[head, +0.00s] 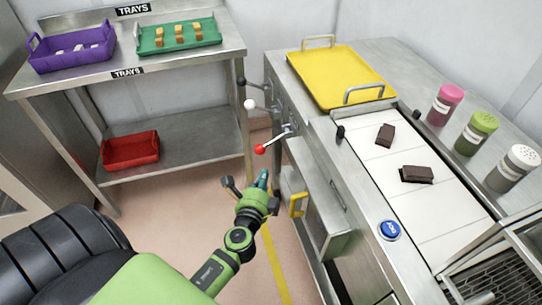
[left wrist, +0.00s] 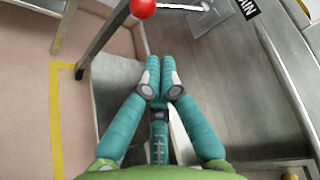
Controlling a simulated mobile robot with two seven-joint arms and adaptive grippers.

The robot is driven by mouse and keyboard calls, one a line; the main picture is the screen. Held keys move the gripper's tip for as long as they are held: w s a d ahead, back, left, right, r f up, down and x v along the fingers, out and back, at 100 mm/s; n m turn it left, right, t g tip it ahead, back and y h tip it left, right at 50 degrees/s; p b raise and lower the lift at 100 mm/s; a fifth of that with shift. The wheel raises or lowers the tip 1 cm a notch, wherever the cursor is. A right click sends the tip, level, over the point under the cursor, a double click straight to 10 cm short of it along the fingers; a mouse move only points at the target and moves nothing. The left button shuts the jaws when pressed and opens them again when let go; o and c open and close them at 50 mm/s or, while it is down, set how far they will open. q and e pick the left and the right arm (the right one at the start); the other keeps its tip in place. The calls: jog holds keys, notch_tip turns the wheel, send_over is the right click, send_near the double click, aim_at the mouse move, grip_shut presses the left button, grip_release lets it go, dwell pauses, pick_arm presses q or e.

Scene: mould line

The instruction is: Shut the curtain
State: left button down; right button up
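No curtain can be made out in either view. A lever with a red ball knob (head: 260,149) sticks out from the side of the steel machine; the knob also shows at the top of the left wrist view (left wrist: 143,8). Above it are a lever with a white knob (head: 249,104) and one with a black knob (head: 241,81). My left gripper (head: 263,178) is below the red knob and apart from it. In the left wrist view its teal fingers (left wrist: 161,65) are together, with nothing seen between them. My right gripper is not in view.
A yellow tray (head: 338,76) and white belt (head: 450,211) with two dark bars lie on the machine. A blue button (head: 389,230) and yellow handle (head: 298,204) are near its front. A steel tray rack (head: 180,106) stands at left. A dark bar (left wrist: 103,40) crosses near my fingers.

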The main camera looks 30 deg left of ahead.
aim_at(271, 142)
pick_arm(q)
jog(key=x, duration=1)
dwell(0.4)
